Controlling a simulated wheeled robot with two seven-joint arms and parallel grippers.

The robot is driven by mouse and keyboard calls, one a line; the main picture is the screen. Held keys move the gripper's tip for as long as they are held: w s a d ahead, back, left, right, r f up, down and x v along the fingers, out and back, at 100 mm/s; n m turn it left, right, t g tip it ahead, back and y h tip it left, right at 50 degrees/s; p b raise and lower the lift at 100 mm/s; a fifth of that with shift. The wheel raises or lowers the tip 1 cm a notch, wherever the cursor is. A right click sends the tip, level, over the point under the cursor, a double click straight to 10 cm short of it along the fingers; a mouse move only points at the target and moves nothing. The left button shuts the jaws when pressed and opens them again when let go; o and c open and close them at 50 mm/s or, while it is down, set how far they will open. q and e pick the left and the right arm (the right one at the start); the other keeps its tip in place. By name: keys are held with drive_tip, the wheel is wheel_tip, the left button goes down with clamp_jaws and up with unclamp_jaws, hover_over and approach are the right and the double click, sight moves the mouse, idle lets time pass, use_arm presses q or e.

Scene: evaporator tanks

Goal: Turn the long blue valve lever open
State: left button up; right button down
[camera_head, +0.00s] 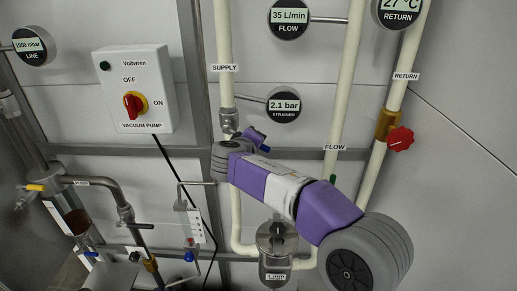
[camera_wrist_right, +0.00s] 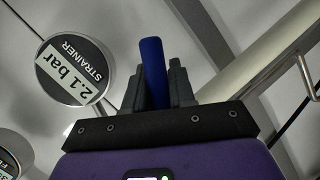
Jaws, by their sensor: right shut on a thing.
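The long blue valve lever (camera_wrist_right: 152,58) stands between the two dark fingers of my right gripper (camera_wrist_right: 156,78) in the right wrist view. The fingers are shut on it, and its rounded end sticks out beyond them. In the head view my purple right arm comes in from the lower right. The right gripper (camera_head: 257,140) is beside the metal fitting on the supply pipe (camera_head: 225,60). Only a small blue bit of the lever (camera_head: 266,149) shows there. The lever's pivot is hidden behind my wrist. My left gripper is not in view.
The strainer gauge (camera_head: 284,105) is close above the right gripper and also shows in the right wrist view (camera_wrist_right: 75,75). The vacuum pump switch box (camera_head: 135,85) is to the left. A red knob (camera_head: 400,139) is on the return pipe. A metal strainer pot (camera_head: 277,242) is below my arm.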

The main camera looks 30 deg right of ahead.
drive_tip(key=shift+w+a+f+m+y+b, duration=0.1)
drive_tip(key=shift+a+f+m+y+b, duration=0.1)
drive_tip(key=shift+f+m+y+b, duration=0.25)
drive_tip(key=c, duration=1)
unclamp_jaws()
drive_tip(key=shift+r, duration=0.1)
drive_tip(key=shift+c, duration=0.2)
drive_tip(key=v, duration=0.7)
drive_tip(key=shift+a, duration=0.3)
drive_tip(key=shift+c, duration=0.3)
